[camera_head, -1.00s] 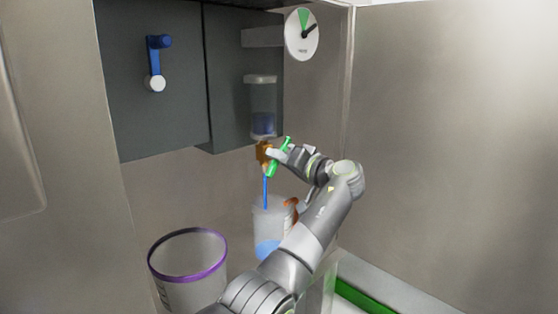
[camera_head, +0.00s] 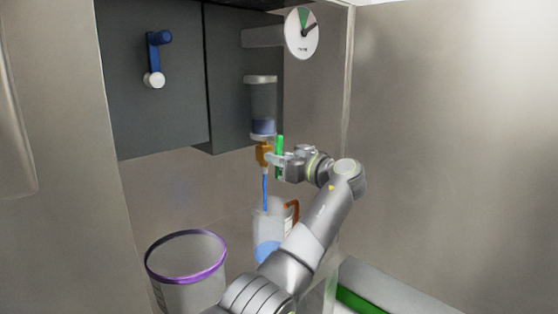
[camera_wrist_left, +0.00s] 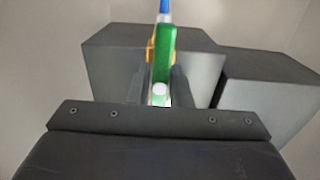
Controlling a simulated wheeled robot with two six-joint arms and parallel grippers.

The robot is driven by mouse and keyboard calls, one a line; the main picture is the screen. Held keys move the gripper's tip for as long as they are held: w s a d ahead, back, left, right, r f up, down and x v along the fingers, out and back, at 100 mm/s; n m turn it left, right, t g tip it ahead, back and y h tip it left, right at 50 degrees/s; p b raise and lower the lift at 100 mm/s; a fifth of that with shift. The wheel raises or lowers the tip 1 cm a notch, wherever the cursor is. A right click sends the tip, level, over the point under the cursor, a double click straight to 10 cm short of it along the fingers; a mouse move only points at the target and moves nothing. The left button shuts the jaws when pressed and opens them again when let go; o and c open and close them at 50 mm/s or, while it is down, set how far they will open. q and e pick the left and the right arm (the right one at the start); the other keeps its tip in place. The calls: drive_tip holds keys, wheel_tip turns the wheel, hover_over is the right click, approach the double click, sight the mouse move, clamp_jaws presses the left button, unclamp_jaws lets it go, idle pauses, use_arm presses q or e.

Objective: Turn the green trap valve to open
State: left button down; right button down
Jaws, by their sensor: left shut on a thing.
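The green trap valve handle (camera_head: 279,146) stands close to vertical beside the orange valve body (camera_head: 263,153), under a clear cylinder (camera_head: 263,106) with some blue liquid at its bottom. My left gripper (camera_head: 281,164) is shut on the green handle, and its arm reaches in from below. In the left wrist view the green handle (camera_wrist_left: 165,55) runs up between the two dark fingers (camera_wrist_left: 160,88), with a bit of the orange body behind it. A blue stream (camera_head: 265,190) runs from the valve into a clear jug (camera_head: 267,232) holding blue liquid. My right gripper is not in view.
A round gauge (camera_head: 302,33) with a green sector and a black needle hangs at the upper right. A blue crank with a white knob (camera_head: 154,80) is on the dark grey housing (camera_head: 180,115). A purple-rimmed bin (camera_head: 186,239) stands lower left.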

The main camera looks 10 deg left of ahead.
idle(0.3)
use_arm(q)
drive_tip(key=c, duration=1.3)
unclamp_jaws()
